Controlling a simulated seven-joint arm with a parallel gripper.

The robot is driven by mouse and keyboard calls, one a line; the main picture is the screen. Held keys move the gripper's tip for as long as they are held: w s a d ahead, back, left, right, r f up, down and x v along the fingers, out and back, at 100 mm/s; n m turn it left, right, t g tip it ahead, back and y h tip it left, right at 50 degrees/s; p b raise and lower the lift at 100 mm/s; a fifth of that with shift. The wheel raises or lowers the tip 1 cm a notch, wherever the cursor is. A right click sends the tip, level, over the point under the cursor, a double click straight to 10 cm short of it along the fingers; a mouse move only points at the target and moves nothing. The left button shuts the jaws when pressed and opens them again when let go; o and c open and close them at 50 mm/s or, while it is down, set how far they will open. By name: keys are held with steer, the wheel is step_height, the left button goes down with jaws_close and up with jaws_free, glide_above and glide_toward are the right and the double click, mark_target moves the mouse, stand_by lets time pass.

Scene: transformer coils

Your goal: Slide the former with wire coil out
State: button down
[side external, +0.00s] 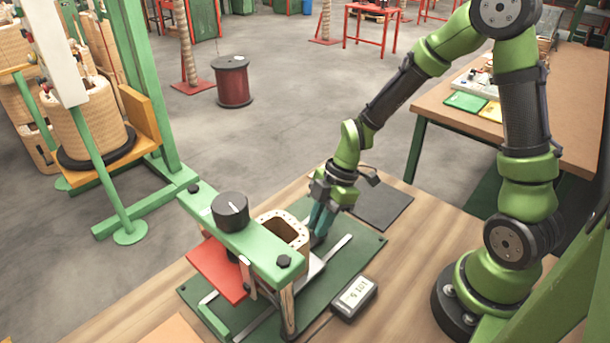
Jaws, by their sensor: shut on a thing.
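The former with its wire coil (284,229) is a tan, box-shaped piece with a rectangular opening and a dotted rim. It sits upright at the green press frame (245,238), partly behind the frame's top beam. My gripper (318,232) reaches down at the former's right side, with teal fingers pointing down. It is shut on the former's near right wall, though the fingertips are partly hidden. The press has a black knob (230,211) on top and a red plate (216,269) at its left.
The press stands on a dark green base plate (359,252) with pale rails (333,248). A small digital display box (355,297) lies at the plate's right front. A dark mat (383,205) lies behind, on the wooden table (415,246). Bare tabletop shows to the right.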

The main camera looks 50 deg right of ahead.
glide_above(343, 216)
stand_by(0.4)
steer(key=c, duration=1.1)
jaws_free()
steer(key=v, duration=1.7)
steer(key=shift+a, duration=0.1)
